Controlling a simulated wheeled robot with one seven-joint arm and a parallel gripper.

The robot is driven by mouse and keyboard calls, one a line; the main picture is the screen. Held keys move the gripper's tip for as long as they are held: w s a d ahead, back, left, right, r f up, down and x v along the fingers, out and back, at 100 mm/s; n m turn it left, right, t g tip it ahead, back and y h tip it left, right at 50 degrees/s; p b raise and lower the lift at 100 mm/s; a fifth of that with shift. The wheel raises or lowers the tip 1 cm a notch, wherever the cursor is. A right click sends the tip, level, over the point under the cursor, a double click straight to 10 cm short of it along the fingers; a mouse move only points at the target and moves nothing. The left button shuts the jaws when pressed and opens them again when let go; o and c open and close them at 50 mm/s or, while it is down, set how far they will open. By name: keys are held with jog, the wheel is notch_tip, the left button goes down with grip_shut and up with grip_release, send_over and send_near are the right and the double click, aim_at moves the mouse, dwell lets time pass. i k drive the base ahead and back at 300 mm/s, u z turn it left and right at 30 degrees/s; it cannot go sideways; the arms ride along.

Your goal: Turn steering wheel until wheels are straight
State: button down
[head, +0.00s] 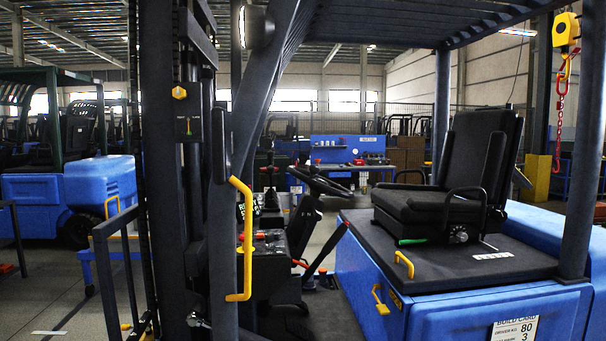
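A black steering wheel (327,186) sits on a tilted column inside the forklift cab, left of the black seat (455,165). I see it nearly edge-on, and the dark front pillar (226,200) stands to its left, nearer me. The forklift's road wheels do not show clearly, so I cannot tell which way they point. My gripper is not in view.
A yellow grab handle (241,240) is on the front pillar. The dark mast (165,150) blocks the left of the cab. A red chain hoist (562,90) hangs at right. Another blue forklift (70,195) stands at left. The cab's side opening is clear.

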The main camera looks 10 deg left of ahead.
aim_at(332, 188)
jog(key=u, duration=1.05)
jog(key=i, duration=1.05)
